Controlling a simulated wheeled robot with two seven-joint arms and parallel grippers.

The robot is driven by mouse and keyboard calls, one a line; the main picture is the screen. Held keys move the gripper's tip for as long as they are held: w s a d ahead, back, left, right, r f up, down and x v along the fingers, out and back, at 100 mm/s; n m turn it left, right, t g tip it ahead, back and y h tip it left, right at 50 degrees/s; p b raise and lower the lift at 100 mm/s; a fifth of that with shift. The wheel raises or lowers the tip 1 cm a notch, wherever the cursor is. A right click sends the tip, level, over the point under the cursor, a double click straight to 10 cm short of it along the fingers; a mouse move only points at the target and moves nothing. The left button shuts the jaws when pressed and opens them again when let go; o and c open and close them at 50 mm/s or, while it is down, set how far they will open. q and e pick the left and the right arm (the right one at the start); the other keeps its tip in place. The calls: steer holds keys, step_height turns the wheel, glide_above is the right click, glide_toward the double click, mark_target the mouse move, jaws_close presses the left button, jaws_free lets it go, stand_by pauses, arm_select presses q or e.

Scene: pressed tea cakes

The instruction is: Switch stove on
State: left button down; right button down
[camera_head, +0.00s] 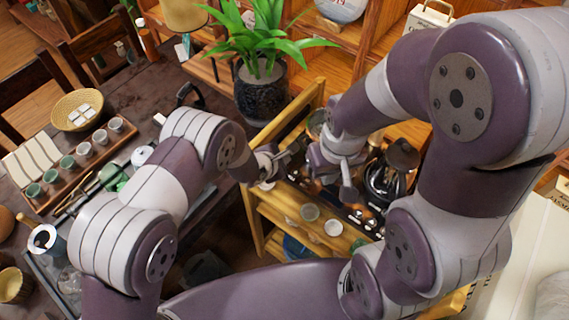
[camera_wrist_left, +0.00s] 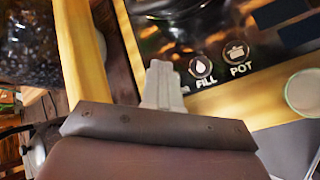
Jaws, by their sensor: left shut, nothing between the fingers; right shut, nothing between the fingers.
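The stove's black control panel (camera_wrist_left: 262,73) fills the upper right of the left wrist view, with a FILL icon (camera_wrist_left: 201,69) and a POT icon (camera_wrist_left: 236,54). In the head view a dark glass kettle (camera_head: 384,183) stands on the unit, partly behind my right gripper. My left gripper (camera_head: 284,158) is shut and empty at the left end of the wooden shelf. Its fingertips (camera_wrist_left: 162,72) appear just left of the FILL icon; contact cannot be told. My right gripper (camera_head: 349,190) is shut and empty, pointing down in front of the kettle.
A wooden shelf (camera_head: 283,227) holds the stove unit and small cups (camera_head: 333,228). A potted plant (camera_head: 262,95) stands close behind my left gripper. The tea table at left carries a tray of cups (camera_head: 84,150) and a woven basket (camera_head: 70,122).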

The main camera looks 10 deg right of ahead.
arm_select(q)
steer(key=shift+f, duration=0.15)
stand_by(0.4)
steer(key=shift+f, duration=0.3)
steer(key=shift+f+b, duration=0.3)
steer(key=shift+b, duration=0.15)
steer(key=shift+r, duration=0.1)
stand_by(0.5)
steer(key=shift+r+p, duration=0.6)
steer(key=shift+r, duration=0.05)
step_height(320, 180, up, 5)
steer(key=p, duration=0.4)
steer(key=shift+r, duration=0.1)
